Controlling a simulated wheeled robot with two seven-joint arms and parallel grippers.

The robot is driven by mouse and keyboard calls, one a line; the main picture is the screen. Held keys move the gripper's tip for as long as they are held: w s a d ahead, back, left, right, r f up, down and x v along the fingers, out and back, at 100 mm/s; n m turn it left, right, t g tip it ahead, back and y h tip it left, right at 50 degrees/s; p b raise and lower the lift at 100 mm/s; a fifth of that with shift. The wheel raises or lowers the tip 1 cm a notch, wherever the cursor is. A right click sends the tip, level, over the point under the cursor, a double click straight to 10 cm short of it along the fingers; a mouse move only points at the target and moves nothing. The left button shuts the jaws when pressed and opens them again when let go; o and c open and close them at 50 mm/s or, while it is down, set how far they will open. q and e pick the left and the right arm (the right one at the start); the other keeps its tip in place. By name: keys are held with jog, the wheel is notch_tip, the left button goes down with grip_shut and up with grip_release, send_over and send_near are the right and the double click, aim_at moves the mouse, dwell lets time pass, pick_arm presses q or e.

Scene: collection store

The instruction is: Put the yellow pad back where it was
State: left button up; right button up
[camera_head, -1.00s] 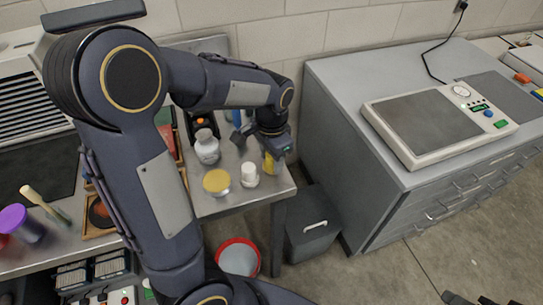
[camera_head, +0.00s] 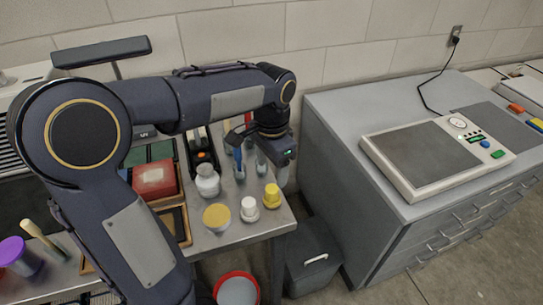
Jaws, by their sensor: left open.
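A small yellow knob-shaped thing (camera_head: 271,195), which I take to be the yellow pad, stands upright at the right end of the steel table (camera_head: 240,233). A similar white one (camera_head: 249,209) stands just left of it. A round flat-topped yellow-ochre piece (camera_head: 217,217) sits further left. My left gripper (camera_head: 264,149) is open and empty, above and behind the yellow pad and apart from it. My right gripper is out of view.
A white bottle (camera_head: 207,181) and upright blue tools (camera_head: 239,163) stand close by the left gripper. A red box (camera_head: 154,180) is further left. A grey cabinet (camera_head: 345,215) with a flat device (camera_head: 430,152) stands right. A red-rimmed bin (camera_head: 237,289) is below.

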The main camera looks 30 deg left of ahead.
pick_arm(q)
jog(key=s+d+n+t+h, duration=0.2)
jog(key=s+n, duration=0.1)
jog(key=s, duration=0.5)
jog(key=s+d+f+n+t+h, duration=0.1)
jog(key=s+d+n+t, duration=0.1)
jog(key=s, duration=0.7)
jog(key=shift+f+n+t+h, duration=0.35)
jog(key=shift+n+t, duration=0.45)
jog(key=shift+n, duration=0.3)
jog(key=shift+r, duration=0.1)
